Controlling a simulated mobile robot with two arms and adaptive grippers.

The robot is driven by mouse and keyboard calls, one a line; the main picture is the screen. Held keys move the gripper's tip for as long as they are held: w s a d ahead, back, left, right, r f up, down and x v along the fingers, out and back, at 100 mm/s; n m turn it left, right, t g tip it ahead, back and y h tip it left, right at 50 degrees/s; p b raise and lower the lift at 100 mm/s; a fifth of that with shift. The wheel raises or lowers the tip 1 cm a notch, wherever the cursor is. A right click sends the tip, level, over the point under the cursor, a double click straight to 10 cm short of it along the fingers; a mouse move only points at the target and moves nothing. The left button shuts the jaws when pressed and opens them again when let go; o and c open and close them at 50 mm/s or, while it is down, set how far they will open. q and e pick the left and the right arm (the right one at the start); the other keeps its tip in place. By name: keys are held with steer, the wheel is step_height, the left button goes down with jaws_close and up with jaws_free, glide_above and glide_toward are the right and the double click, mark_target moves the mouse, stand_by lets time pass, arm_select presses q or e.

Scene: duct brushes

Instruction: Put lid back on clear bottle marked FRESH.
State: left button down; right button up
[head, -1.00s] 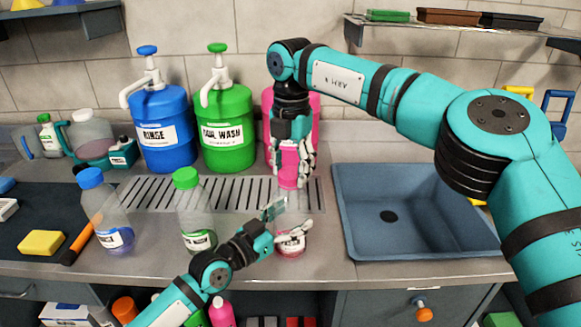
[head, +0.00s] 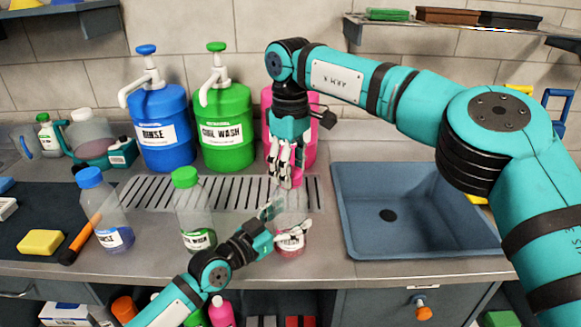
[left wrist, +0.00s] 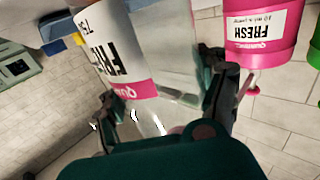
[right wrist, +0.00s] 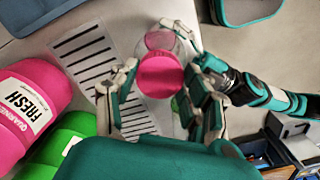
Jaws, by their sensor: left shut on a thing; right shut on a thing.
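The clear bottle (head: 291,251) stands upright on the counter with pink liquid low inside. Its FRESH label (left wrist: 122,55) shows large in the left wrist view. My left gripper (head: 284,222) is shut around the bottle's body from the left. The pink lid (head: 294,177) is at the top of the bottle, in line with its neck. My right gripper (head: 284,172) points down and is shut on the lid. The lid (right wrist: 160,77) shows between the fingers in the right wrist view. The fingers partly hide the neck, so I cannot tell whether the lid is fully seated.
A blue-lidded bottle (head: 106,215) and a green-lidded bottle (head: 193,215) stand to the left. Blue RINSE (head: 164,105), green (head: 227,105) and pink (head: 311,130) pump jugs stand behind. A sink (head: 410,205) is to the right. A yellow sponge (head: 41,242) lies far left.

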steer(key=o, duration=0.7)
steer(key=shift+r, duration=2.3)
steer(key=shift+c, duration=0.3)
